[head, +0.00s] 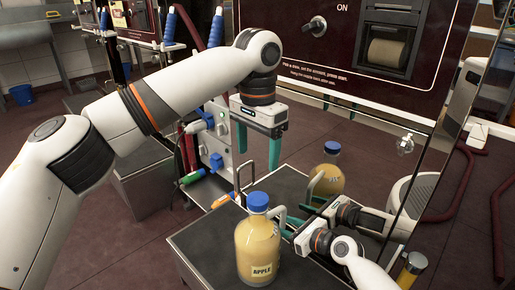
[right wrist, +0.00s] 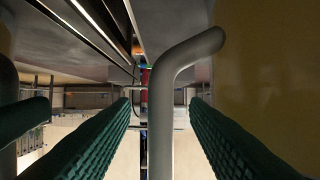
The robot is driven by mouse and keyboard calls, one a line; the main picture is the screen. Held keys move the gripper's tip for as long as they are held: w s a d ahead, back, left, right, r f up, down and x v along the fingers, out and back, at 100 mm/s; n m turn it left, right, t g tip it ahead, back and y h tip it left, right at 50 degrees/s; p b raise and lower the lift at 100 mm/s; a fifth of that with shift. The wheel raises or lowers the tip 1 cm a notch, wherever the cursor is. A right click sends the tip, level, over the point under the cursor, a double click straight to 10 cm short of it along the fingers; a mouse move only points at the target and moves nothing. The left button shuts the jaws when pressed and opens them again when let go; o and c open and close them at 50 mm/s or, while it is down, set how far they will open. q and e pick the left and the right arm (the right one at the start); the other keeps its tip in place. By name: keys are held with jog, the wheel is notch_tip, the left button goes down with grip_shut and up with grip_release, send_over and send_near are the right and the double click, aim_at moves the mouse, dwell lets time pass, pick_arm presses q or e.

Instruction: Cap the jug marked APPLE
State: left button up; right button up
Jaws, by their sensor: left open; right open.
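The jug marked APPLE (head: 258,252) stands upright on the dark cart top, full of yellow juice. A blue cap (head: 258,202) sits on its neck; I cannot tell how tightly. Its grey handle (head: 281,216) faces right. My right gripper (head: 288,227) is open beside the jug at the handle. In the right wrist view the handle (right wrist: 180,75) stands between the green fingers, with the yellow jug wall (right wrist: 265,60) at right. My left gripper (head: 259,150) is open, empty and pointing down, above and behind the jug.
A second blue-capped jug (head: 329,170) shows behind, apparently a reflection, as does another gripper arm (head: 360,217). The cart top (head: 212,243) is clear left of the jug. A maroon machine (head: 290,45) stands behind.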

jog(key=p+v, duration=0.5)
jog(key=v, duration=0.7)
jog(key=shift+r, duration=0.1)
